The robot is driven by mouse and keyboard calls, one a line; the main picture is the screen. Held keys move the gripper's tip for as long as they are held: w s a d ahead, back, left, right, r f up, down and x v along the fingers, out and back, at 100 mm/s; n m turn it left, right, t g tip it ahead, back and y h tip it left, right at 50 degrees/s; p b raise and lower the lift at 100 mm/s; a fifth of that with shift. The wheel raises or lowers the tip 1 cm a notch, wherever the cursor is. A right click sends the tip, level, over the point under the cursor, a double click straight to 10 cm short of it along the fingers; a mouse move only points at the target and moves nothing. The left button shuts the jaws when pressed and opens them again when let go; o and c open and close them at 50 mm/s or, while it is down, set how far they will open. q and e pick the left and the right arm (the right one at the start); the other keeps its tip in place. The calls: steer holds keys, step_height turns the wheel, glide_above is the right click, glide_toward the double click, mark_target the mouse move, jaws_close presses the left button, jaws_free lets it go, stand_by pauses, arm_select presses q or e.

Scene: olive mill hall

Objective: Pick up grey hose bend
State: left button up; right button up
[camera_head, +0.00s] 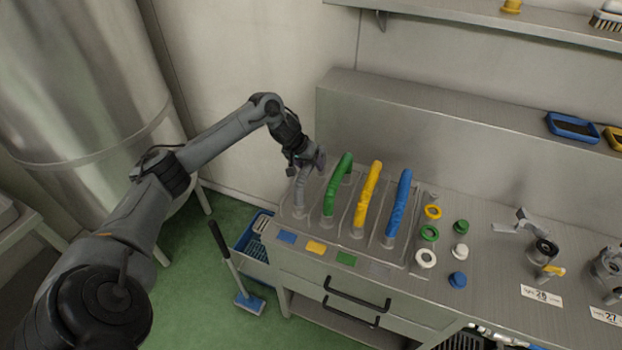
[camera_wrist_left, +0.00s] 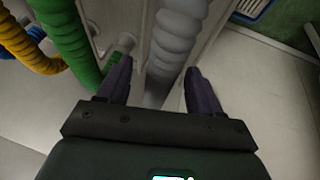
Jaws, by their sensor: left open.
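The grey hose bend (camera_head: 299,191) stands at the left end of the row of coloured hose bends on the steel counter. In the left wrist view, the ribbed grey hose (camera_wrist_left: 178,35) runs down between my two fingers. My left gripper (camera_head: 305,166) is at the upper part of the grey hose, partly covering it in the head view. Its fingers (camera_wrist_left: 157,72) are apart, one on each side of the hose; I cannot tell whether they touch it. My right gripper is not in view.
The green hose bend (camera_head: 329,201) stands close on the right, then yellow (camera_head: 366,199) and blue (camera_head: 398,208) ones. Coloured rings and caps lie farther right. A steel backsplash (camera_head: 400,125) rises behind. A blue crate (camera_head: 258,262) is on the floor.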

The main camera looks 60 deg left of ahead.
arm_select(q)
steer(key=shift+x, duration=1.6)
steer(key=shift+a, duration=0.1)
steer(key=shift+c, duration=0.4)
jaws_close()
steer(key=shift+r, duration=0.1)
